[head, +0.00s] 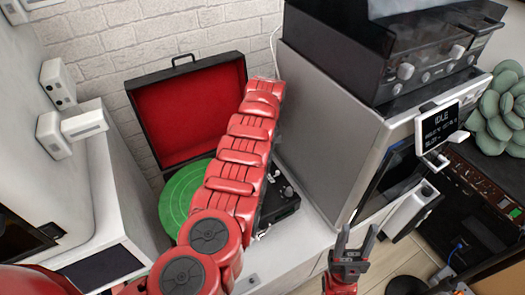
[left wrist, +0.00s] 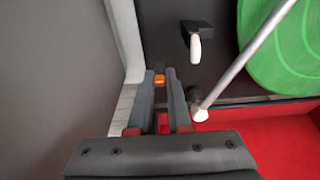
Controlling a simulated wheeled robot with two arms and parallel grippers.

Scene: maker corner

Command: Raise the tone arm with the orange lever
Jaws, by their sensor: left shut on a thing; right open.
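The record player stands in an open black case with a red-lined lid (head: 190,105), and a green record (head: 180,195) is on it. My left arm crosses in front of it in the head view and hides its tone arm, lever and my left gripper. In the left wrist view, my left gripper (left wrist: 161,76) has its fingertips on either side of the small orange lever (left wrist: 159,81) and is shut on it. The silver tone arm (left wrist: 240,65) slants to the right of the fingers, towards the green record (left wrist: 285,45). My right gripper (head: 352,240) is open and empty, low in front of the counter.
A large grey box-shaped machine (head: 325,130) stands right of the player, with a black device (head: 400,60) on top and a small display (head: 438,124) on its front. A white machine (head: 40,150) stands at the left. A white brick wall is behind.

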